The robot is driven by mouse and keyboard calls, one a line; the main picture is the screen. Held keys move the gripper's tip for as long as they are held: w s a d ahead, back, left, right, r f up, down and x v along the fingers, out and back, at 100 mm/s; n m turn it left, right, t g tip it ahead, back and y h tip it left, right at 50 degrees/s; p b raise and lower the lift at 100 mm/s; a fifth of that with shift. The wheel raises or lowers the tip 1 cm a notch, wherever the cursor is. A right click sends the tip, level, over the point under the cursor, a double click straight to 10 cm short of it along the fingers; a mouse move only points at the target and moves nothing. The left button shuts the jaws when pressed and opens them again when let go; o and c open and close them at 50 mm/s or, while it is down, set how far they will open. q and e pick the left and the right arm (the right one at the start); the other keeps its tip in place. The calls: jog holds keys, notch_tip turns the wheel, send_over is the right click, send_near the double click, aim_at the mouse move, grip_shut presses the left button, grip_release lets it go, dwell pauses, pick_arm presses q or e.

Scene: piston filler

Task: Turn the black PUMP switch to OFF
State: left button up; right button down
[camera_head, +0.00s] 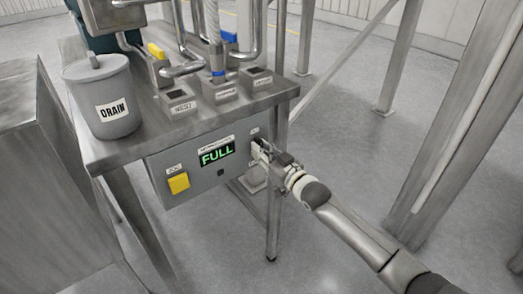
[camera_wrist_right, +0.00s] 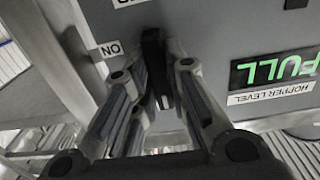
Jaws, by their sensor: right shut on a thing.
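The black PUMP switch (camera_wrist_right: 152,50) shows in the right wrist view as a dark upright bar on the grey panel. My right gripper (camera_wrist_right: 158,70) is shut on it, with a finger on each side. An ON label (camera_wrist_right: 110,50) is on the panel to the left of the switch in that view. In the head view my right gripper (camera_head: 259,149) is at the right end of the control panel (camera_head: 215,177) and hides the switch. I cannot make out an OFF label. My left gripper is not in view.
A display reading FULL (camera_head: 217,154) and a yellow button (camera_head: 178,183) are on the panel. A grey DRAIN container (camera_head: 104,98) stands on the metal table (camera_head: 135,150). Metal posts (camera_head: 455,130) stand right of my right arm.

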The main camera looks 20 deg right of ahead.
jog(key=shift+f, duration=0.15)
dwell(0.3)
jog(key=c, duration=1.5)
grip_release()
jog(key=shift+o, duration=0.3)
jog(key=v, duration=1.2)
